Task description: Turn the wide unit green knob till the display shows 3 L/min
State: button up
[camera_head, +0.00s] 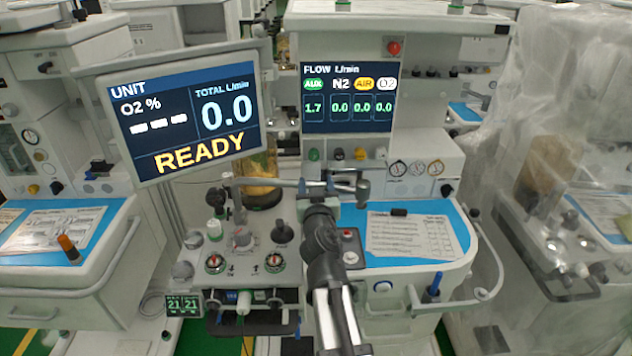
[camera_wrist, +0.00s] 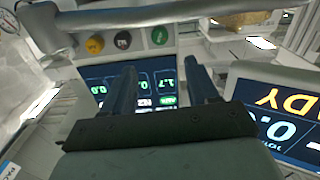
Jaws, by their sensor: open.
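The green knob (camera_head: 314,154) is the leftmost of a row of coloured knobs under the flow display (camera_head: 348,98) on the middle unit. That display reads 1.7 under the green AUX label and 0.0 under N2, AIR and O2. In the wrist view, which is upside down, the green knob (camera_wrist: 159,36) shows beyond the fingertips, roughly between them. My gripper (camera_wrist: 160,70) is open and empty, apart from the knob. In the head view my gripper (camera_head: 338,183) is just below the knob row, its fingers hard to make out.
A grey horizontal tube (camera_wrist: 150,17) crosses the wrist view near the knobs. Black (camera_head: 339,154), yellow (camera_head: 360,153) and white (camera_head: 381,153) knobs stand right of the green one. A tilted screen (camera_head: 185,115) at left reads READY and TOTAL 0.0.

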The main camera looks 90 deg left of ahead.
aim_at(314, 157)
jog(key=a+m, duration=0.1)
jog(key=a, duration=0.3)
jog(key=a+m, duration=0.1)
jog(key=a, duration=0.4)
jog(key=a+m, duration=0.1)
jog(key=a, duration=0.4)
jog(key=shift+a+f+m, duration=0.1)
jog(key=shift+a+m, duration=0.15)
jog(key=shift+m, duration=0.05)
dwell(0.3)
jog(key=c, duration=1)
